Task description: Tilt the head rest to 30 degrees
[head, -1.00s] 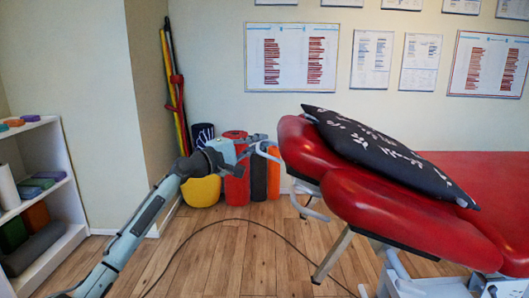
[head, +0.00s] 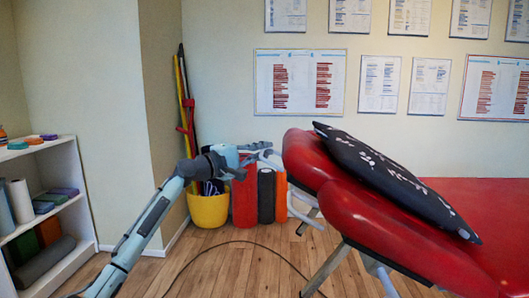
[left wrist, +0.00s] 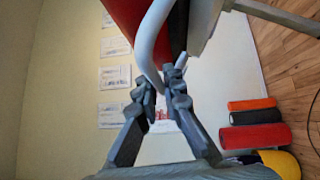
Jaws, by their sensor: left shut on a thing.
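The red padded head rest (head: 305,160) of the treatment table is tilted up at the left end of the red table (head: 470,200). A dark pillow with white marks (head: 395,180) lies on the slope. My left gripper (head: 266,151) is at the outer end of the head rest, shut on a pale curved handle. In the left wrist view the fingers (left wrist: 163,80) close around the handle (left wrist: 150,45), beside the red pad (left wrist: 125,15). The exact tilt angle cannot be read. My right gripper is not in view.
A yellow bucket (head: 208,210) and upright red (head: 244,200) and dark (head: 266,195) rolls stand by the wall behind my gripper. A white shelf (head: 75,175) stands at the left. A cable (head: 240,242) crosses the wooden floor, otherwise clear there.

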